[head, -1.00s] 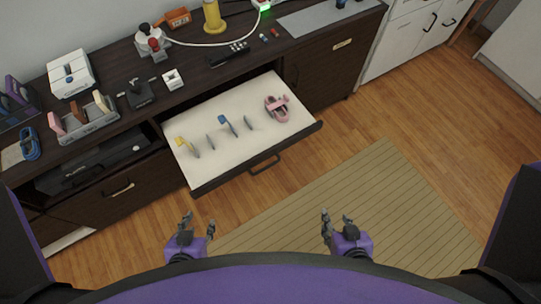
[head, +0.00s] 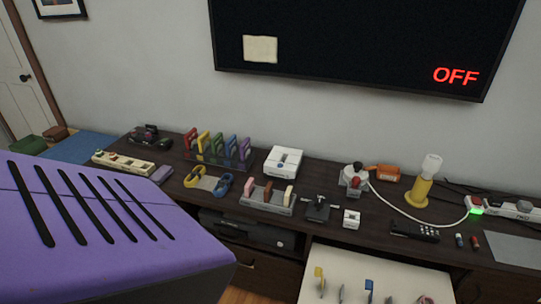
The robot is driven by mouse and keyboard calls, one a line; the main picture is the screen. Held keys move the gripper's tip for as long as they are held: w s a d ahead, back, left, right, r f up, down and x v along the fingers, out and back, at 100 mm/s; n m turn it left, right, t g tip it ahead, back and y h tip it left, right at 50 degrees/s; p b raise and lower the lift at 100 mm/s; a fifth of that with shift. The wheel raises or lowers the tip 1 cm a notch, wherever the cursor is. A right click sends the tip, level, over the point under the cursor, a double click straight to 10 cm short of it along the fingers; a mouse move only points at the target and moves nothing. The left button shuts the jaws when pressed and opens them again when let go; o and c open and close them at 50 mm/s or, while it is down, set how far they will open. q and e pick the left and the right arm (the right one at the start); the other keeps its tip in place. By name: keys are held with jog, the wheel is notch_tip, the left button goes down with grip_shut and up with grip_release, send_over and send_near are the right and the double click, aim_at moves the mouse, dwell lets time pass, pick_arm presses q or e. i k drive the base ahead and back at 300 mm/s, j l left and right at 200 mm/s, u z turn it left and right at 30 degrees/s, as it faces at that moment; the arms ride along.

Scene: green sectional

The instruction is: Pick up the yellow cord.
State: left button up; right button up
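A yellow cord (head: 193,177), a small coiled bundle, lies on the dark wooden cabinet top (head: 345,217), left of centre in the head view. A blue cord (head: 224,185) of similar shape lies just to its right. Both are on or beside a small light mat (head: 207,183). The yellow cord is uncovered, in front of a rack of coloured pieces (head: 218,150). A purple part of my own body fills the lower left. Neither gripper shows.
A grey holder (head: 267,203) with upright pieces stands right of the cords, with a white box (head: 283,162) behind it. A long cream strip (head: 123,163) lies to the left. A dark screen (head: 350,40) hangs above.

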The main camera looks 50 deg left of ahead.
aim_at(196, 177)
jog(key=j+u, duration=0.15)
jog(key=j, duration=0.3)
jog(key=i+j+u, duration=0.2)
jog(key=j, duration=0.25)
jog(key=i+j+u, duration=0.15)
jog(key=j, duration=0.25)
jog(key=i+j+u, duration=0.15)
jog(key=j, duration=0.3)
jog(key=k, duration=0.05)
